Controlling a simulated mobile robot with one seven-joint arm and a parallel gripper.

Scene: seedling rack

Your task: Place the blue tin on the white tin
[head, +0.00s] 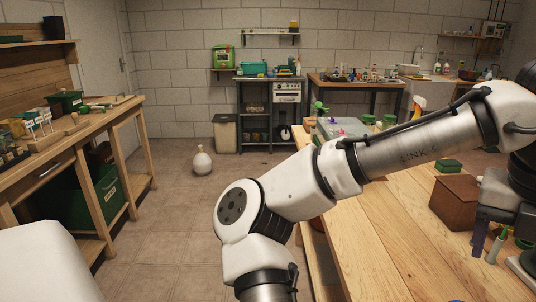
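I cannot make out a blue tin or a white tin in the head view. My arm crosses the picture from the right edge to the bottom and hides part of the wooden table (400,262). The end of my arm runs out of the bottom of the picture, so my gripper is out of view.
A brown box (455,203) and a green block (449,166) are on the table at right. A workbench (62,149) with seedlings lines the left. A white jug (202,161) stands on open floor. A bin (225,134) and shelf unit (257,126) stand behind.

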